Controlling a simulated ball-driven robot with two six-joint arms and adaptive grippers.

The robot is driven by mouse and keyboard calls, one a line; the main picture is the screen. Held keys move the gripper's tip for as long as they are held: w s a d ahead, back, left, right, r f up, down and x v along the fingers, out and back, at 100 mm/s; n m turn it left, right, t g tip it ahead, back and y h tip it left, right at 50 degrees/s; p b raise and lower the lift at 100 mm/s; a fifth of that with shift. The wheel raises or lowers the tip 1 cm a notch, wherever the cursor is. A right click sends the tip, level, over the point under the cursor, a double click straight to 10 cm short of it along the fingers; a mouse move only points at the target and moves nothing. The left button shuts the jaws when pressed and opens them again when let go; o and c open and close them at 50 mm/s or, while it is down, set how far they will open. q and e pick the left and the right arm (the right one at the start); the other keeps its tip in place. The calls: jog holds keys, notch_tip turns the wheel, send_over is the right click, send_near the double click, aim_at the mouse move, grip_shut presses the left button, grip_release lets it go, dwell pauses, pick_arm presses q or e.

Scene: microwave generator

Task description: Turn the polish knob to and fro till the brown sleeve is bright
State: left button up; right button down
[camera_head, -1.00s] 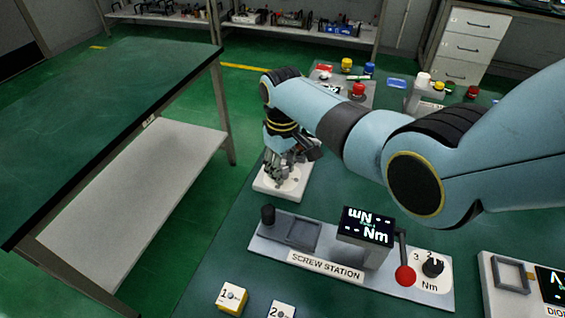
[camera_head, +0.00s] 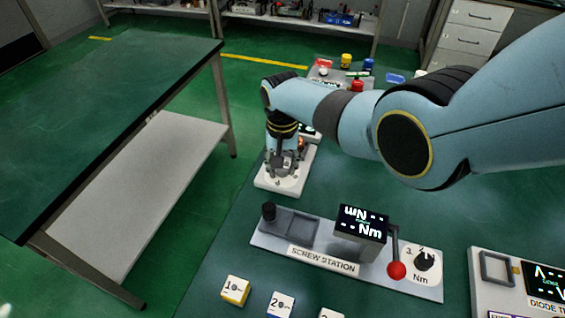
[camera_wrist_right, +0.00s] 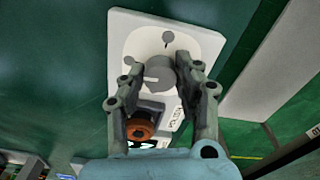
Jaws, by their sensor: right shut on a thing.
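My right gripper (camera_head: 284,170) points down over a white panel (camera_head: 272,182) at the far left edge of the green bench. In the right wrist view its two fingers (camera_wrist_right: 160,72) are shut on the sides of the round grey polish knob (camera_wrist_right: 159,73). The white panel also shows there (camera_wrist_right: 140,28), with a small dark mark and printed dots around the knob. The brown sleeve (camera_wrist_right: 140,130), an orange-brown ring, sits in a dark holder beside the knob, partly hidden by a finger. My left gripper is in neither view.
A screw station (camera_head: 322,262) with a display and a red-ended lever stands in front on the bench. Numbered blocks (camera_head: 235,290) lie at the near edge. Colored buttons (camera_head: 346,60) stand behind my arm. A separate table (camera_head: 110,80) is at left across a floor gap.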

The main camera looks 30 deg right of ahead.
jog(key=shift+m, duration=0.4)
jog(key=c, duration=0.9)
grip_release()
jog(key=shift+c, duration=0.2)
notch_tip(320, 180, up, 12)
